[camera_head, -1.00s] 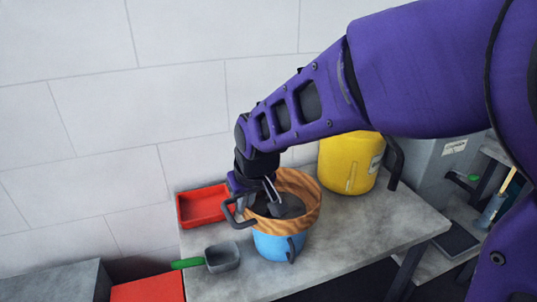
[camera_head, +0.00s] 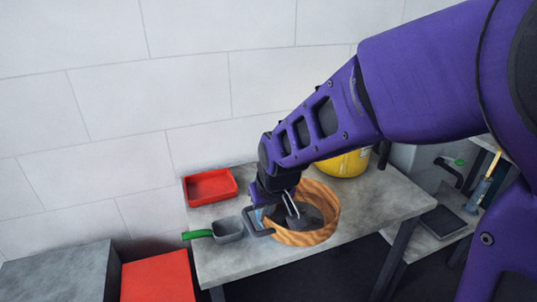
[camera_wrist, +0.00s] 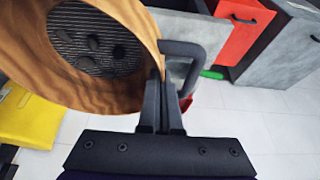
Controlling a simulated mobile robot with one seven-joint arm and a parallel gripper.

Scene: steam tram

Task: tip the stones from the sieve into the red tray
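The sieve (camera_head: 318,236) has a brown wood-grained rim, a dark mesh and a grey loop handle on its left side. In the wrist view the sieve (camera_wrist: 130,98) holds several dark stones (camera_wrist: 93,42) on its mesh. My gripper (camera_head: 290,207) is shut on the sieve's rim near the handle; its fingers also show in the wrist view (camera_wrist: 162,90). The sieve looks roughly level. It hides nearly all of the blue pot (camera_head: 258,215). The red tray (camera_head: 209,187) stands at the table's back left corner, left of the sieve, and looks empty.
A small grey pan (camera_head: 229,229) with a green handle sits at the table's left edge. A yellow container (camera_head: 344,163) stands behind my arm. A red box (camera_head: 158,277) and a grey box (camera_head: 58,272) are left of the table. The table's right part (camera_head: 385,205) is clear.

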